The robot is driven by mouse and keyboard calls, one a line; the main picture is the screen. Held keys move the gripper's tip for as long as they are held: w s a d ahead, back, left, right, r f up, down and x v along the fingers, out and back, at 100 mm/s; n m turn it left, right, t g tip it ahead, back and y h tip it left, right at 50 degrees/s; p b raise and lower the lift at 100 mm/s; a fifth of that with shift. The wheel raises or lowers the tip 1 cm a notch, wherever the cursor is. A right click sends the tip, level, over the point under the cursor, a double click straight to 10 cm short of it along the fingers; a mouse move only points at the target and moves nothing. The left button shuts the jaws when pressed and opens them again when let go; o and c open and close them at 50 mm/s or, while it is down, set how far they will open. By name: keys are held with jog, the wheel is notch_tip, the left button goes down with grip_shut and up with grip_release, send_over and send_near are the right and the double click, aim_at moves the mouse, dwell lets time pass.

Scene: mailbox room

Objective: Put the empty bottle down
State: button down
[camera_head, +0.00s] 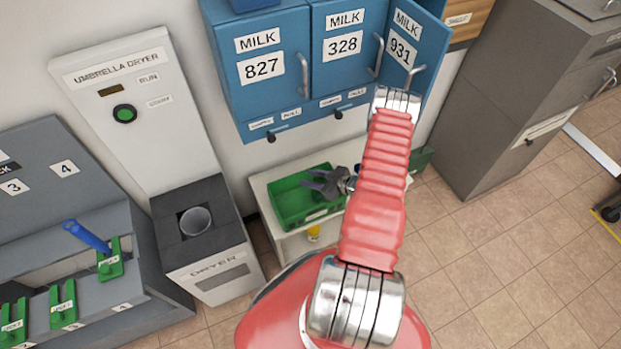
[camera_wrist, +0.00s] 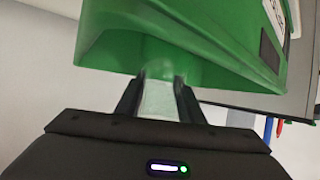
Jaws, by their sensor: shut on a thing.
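My gripper (camera_head: 326,184) reaches to the green crate (camera_head: 287,213) on the white shelf below the blue lockers. In the wrist view, my gripper (camera_wrist: 159,88) is shut on the clear empty bottle (camera_wrist: 159,100). Only a pale, see-through part of the bottle shows between the dark fingers. The green crate (camera_wrist: 200,40) fills the upper part of that view, right beyond the fingers. I cannot tell whether the bottle touches it. In the head view the bottle cannot be made out.
Blue milk lockers (camera_head: 340,65) hang above the shelf (camera_head: 263,185); the door marked 931 (camera_head: 402,52) stands at an angle. An umbrella dryer (camera_head: 160,130) stands left and a grey cabinet (camera_head: 510,100) right.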

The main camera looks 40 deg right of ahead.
jog(key=c, duration=1.5)
grip_release()
jog(key=shift+s+d+r, duration=0.1)
jog(key=shift+s+r, duration=0.05)
jog(key=shift+s, duration=0.1)
jog(key=v, duration=1.1)
jog(key=shift+s+r, duration=0.1)
jog(key=shift+s, duration=0.15)
